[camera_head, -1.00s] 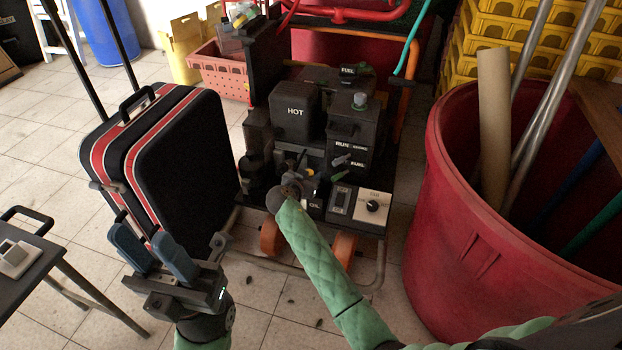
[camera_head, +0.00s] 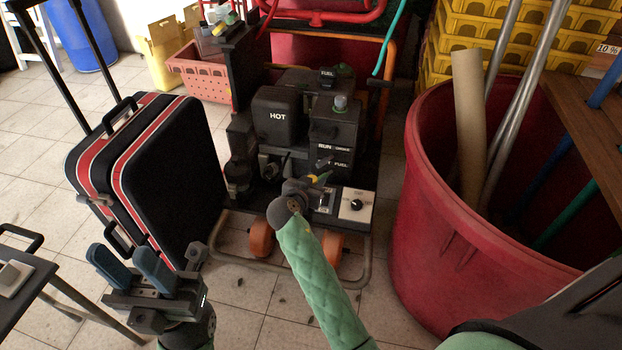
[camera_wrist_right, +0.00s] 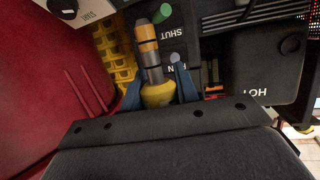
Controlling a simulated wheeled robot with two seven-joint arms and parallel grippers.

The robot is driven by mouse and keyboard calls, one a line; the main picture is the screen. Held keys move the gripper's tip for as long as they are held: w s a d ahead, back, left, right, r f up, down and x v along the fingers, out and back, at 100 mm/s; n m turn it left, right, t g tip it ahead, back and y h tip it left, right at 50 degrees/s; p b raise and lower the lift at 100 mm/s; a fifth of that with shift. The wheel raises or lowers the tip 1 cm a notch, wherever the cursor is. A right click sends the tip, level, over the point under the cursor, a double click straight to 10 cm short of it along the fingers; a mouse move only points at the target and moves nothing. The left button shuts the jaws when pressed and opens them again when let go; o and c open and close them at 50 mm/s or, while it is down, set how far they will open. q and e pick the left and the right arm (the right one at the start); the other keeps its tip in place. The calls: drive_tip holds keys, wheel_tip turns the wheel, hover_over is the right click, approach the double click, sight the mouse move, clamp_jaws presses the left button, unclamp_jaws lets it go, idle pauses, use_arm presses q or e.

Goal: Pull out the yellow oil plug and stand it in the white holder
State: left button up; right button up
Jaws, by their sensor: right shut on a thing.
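The yellow oil plug (camera_wrist_right: 158,95) is between the blue fingers of my right gripper (camera_wrist_right: 156,66) in the right wrist view. Its grey shaft and yellow-banded end point away from the palm, and the shaft looks clear of any socket. In the head view, a small yellow part of the plug (camera_head: 321,178) shows beyond my right wrist, over the front of the dark machine (camera_head: 335,130). My left gripper (camera_head: 120,256) is open and empty, low at the left. A small white block (camera_head: 12,275) lies on the table at the left edge; I cannot tell if it is the holder.
A black and red suitcase (camera_head: 165,165) stands left of the machine. A large red bin (camera_head: 440,190) with poles stands close on the right. The machine's white knob panel (camera_head: 345,203) is beside my right wrist. Clear tiled floor shows in front.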

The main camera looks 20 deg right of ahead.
drive_tip(key=shift+r, duration=0.15)
drive_tip(key=shift+r+p, duration=0.6)
drive_tip(key=shift+r, duration=0.2)
drive_tip(key=shift+r+p, duration=0.7)
drive_tip(key=shift+r, duration=0.35)
drive_tip(key=shift+r+p, duration=0.5)
drive_tip(key=shift+r, duration=0.3)
